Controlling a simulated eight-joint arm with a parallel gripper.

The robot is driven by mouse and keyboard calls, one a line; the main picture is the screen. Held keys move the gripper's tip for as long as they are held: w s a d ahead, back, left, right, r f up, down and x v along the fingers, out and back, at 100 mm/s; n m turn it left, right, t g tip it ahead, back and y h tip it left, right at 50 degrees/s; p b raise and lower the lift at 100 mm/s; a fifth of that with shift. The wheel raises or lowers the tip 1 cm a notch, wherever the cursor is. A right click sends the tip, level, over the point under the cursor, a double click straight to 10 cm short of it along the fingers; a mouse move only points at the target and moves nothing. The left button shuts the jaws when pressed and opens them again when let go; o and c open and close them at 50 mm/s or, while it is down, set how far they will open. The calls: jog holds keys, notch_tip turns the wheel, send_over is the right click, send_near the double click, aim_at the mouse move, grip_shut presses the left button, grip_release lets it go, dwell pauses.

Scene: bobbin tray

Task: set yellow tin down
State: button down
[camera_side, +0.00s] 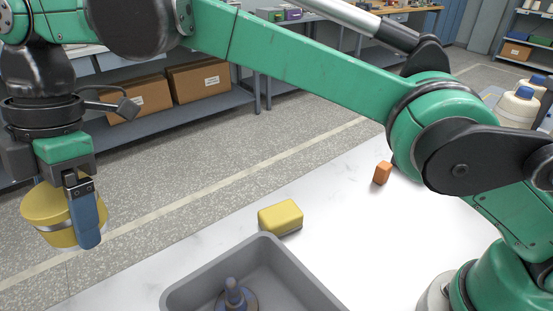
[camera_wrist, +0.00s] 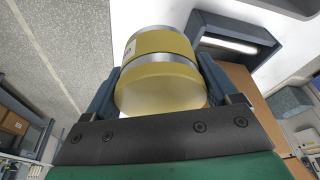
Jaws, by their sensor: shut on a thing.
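The yellow tin (camera_side: 46,212) is a round can, held in the air at the far left of the side view. My gripper (camera_side: 72,228) is shut on it, pointing down, with one blue finger across the tin's near side. In the wrist view the tin (camera_wrist: 160,88) sits between both blue fingers, with a silver band around it and part of a label showing. The tin looks roughly upright in the side view. Its underside and the surface straight below it are out of sight in the side view.
A grey tray (camera_side: 198,278) stands on the white table (camera_side: 350,235), with a blue-grey bobbin-like piece (camera_side: 235,295) inside. A yellow block (camera_side: 281,217) lies behind the tray and an orange block (camera_side: 383,173) farther right. The tabletop between these is clear.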

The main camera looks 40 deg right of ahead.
jog(key=shift+d+r, duration=0.1)
jog(key=shift+r, duration=0.3)
jog(key=shift+w+d+r+m, duration=0.1)
jog(key=shift+w+d+m, duration=0.1)
jog(key=shift+d+m, duration=0.1)
jog(key=w+d+r+m+t, duration=0.1)
jog(key=w+d+m, duration=0.25)
jog(key=d, duration=0.25)
jog(key=w+d+m+t, duration=0.1)
jog(key=w+d+m, duration=0.25)
jog(key=d, duration=0.25)
jog(key=s+d+r+m+t+h, duration=0.2)
jog(key=d+m+h, duration=0.2)
jog(key=d+m, duration=1.95)
jog(key=m+g, duration=0.5)
jog(key=m, duration=1.6)
send_over(454, 204)
jog(key=shift+n+h, duration=0.25)
jog(key=shift+h, duration=0.15)
jog(key=f, duration=1.2)
jog(key=w+f, duration=0.1)
jog(key=f, duration=0.5)
jog(key=shift+a, duration=0.25)
jog(key=shift+w+a+x, duration=0.1)
jog(key=shift+x, duration=0.7)
jog(key=shift+w+a+x, duration=0.15)
jog(key=shift+x, duration=0.6)
jog(key=shift+w+a+x, duration=0.1)
jog(key=shift+x, duration=0.7)
jog(key=shift+f, duration=0.15)
